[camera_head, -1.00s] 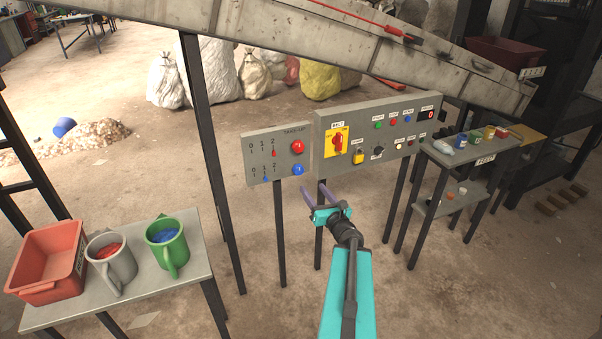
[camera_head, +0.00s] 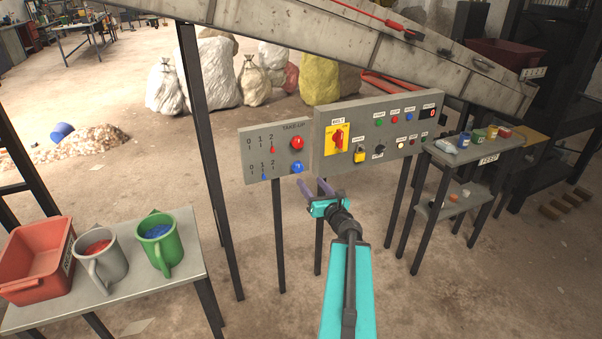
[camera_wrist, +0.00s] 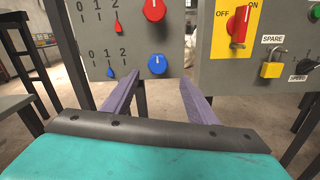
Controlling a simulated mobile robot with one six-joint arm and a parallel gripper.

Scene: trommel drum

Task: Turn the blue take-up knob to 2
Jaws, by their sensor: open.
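The blue take-up knob (camera_head: 297,168) is the lower round knob on the grey take-up panel (camera_head: 258,150). In the wrist view the blue knob (camera_wrist: 157,65) sits just beyond the fingertips, roughly centred between them, with a white mark near its top. The blue pointer (camera_wrist: 109,73) on the lower 0-1-2 scale stands under 1. My gripper (camera_head: 311,184) is open and empty, in front of the panel's lower right corner. Its two purple fingers also show in the wrist view (camera_wrist: 160,78), pointing at the panel. No contact with the knob shows.
A red knob (camera_head: 297,143) sits above the blue one; its red pointer (camera_head: 272,149) is at 2. A belt panel with a red switch (camera_head: 339,139) and yellow padlock (camera_head: 359,156) adjoins on the right. A bench with mugs (camera_head: 160,247) stands front left.

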